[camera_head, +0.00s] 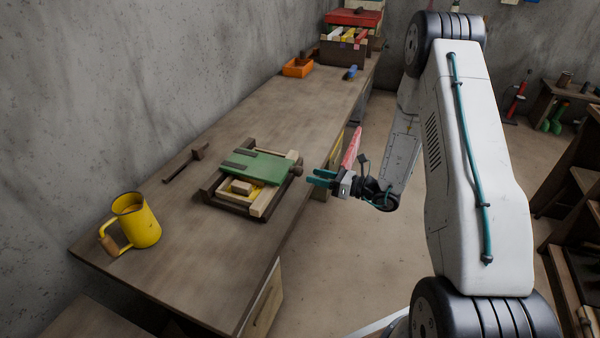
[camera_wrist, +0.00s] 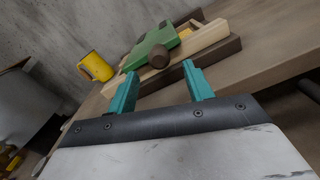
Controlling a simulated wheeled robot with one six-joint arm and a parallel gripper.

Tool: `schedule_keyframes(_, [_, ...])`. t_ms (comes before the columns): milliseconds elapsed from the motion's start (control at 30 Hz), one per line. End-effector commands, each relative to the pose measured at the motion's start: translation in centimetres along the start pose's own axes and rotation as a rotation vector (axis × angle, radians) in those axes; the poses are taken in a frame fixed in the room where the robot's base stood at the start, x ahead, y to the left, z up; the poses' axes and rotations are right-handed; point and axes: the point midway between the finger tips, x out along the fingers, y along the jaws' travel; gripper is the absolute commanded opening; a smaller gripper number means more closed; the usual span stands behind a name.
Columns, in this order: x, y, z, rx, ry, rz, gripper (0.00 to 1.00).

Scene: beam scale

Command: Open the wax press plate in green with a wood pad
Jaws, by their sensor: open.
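The green press plate (camera_head: 258,167) lies over the far part of a wooden press frame (camera_head: 232,206) on the workbench. A yellow block, likely wax, with a pale wood piece (camera_head: 241,187) on it shows in the frame's near part. The plate (camera_wrist: 152,45) also shows in the wrist view, with a round brown wooden knob (camera_wrist: 159,57) at its near edge. My gripper (camera_head: 316,182) has teal fingers. It is open and empty, just right of the press, apart from it. In the wrist view the knob lies beyond the gap between the fingertips (camera_wrist: 160,75).
A yellow mug (camera_head: 137,222) stands at the bench's near left. A dark hammer-like tool (camera_head: 186,161) lies behind the press. An orange bin (camera_head: 297,67) and a blue item (camera_head: 350,72) are at the far end. The bench (camera_head: 285,115) between is clear.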

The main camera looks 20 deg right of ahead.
Motion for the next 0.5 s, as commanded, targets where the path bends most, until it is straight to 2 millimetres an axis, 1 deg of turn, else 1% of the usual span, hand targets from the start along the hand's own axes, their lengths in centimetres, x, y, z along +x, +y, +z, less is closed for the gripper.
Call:
schedule_keyframes(33, [0.9,0.1,0.0,-0.001,0.001,0.004,0.51])
schedule_keyframes(100, [2.2,0.1,-0.1,-0.002,0.002,0.005,0.51])
schedule_keyframes(300, [5.0,0.1,0.0,-0.002,0.002,0.005,0.51])
schedule_keyframes(400, [5.8,0.1,0.0,-0.002,0.002,0.003,0.51])
schedule_keyframes(500, [6.2,0.1,0.0,-0.002,0.002,0.003,0.51])
